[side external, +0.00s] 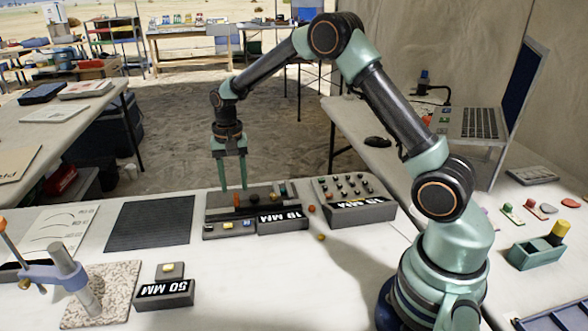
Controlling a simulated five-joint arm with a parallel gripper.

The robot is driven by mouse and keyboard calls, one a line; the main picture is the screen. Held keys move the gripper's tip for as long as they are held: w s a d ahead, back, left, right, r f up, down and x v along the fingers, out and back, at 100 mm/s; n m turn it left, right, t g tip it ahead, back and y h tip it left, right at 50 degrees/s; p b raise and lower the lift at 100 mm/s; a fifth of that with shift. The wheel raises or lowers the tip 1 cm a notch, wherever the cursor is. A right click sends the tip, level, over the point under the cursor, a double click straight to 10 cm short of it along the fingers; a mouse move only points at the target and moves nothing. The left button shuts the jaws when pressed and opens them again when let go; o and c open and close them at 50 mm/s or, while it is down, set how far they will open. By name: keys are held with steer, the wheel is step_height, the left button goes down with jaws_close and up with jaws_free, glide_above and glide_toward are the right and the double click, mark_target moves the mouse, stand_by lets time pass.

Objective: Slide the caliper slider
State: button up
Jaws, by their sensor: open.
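My gripper (233,190) points straight down with two green fingers apart and nothing between them. Its fingertips are over or just behind a dark sorting tray (210,233), which holds small coloured pieces; their exact height is hard to tell. I cannot clearly make out a caliper or its slider.
A "50 MM" block (172,302) sits right of the slab.

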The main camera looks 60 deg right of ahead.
steer(key=shift+f, duration=1.45)
jaws_close()
stand_by(0.4)
